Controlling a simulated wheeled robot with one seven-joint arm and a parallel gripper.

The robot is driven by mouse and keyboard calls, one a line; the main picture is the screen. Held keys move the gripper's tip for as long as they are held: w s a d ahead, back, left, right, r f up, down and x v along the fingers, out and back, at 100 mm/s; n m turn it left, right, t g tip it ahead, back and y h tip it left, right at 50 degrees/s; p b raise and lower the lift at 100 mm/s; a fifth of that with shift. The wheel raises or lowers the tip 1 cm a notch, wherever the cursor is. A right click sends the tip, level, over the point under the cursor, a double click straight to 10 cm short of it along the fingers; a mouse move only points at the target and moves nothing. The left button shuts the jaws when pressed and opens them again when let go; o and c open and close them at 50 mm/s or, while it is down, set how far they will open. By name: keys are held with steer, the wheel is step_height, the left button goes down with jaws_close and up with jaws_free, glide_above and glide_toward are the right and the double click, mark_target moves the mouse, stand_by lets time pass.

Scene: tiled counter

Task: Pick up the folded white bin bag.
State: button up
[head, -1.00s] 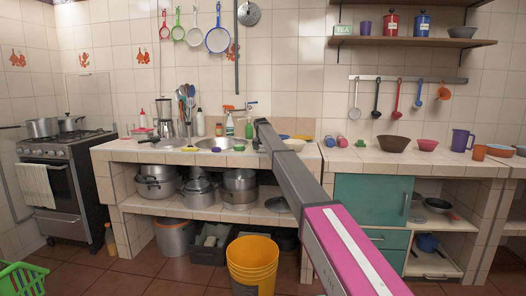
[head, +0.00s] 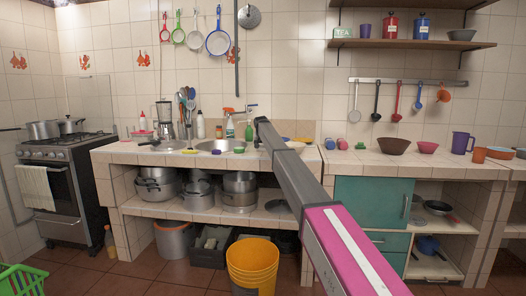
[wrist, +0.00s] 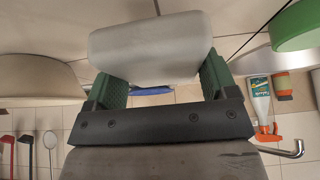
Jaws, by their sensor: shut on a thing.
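The folded white bin bag (wrist: 150,48) is a pale, rounded bundle in the wrist view. It lies across the front of my gripper (wrist: 164,84), between its two green fingers, which are shut on it. Tiled wall shows through the gap between the bag and the gripper's dark crossbar. In the head view the end of my arm points toward the counter near the sink; my gripper and the bag cannot be made out there.
A pale bowl (wrist: 35,78) is near my gripper.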

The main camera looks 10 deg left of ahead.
step_height(320, 180, up, 2)
steer(key=shift+s+r, duration=0.1)
steer(key=shift+s, duration=0.05)
steer(key=s+a+r, duration=0.4)
steer(key=s+r, duration=0.2)
steer(key=s, duration=0.4)
steer(key=shift+s+a+r, duration=0.2)
steer(key=shift+a+r, duration=0.05)
steer(key=shift+a, duration=0.1)
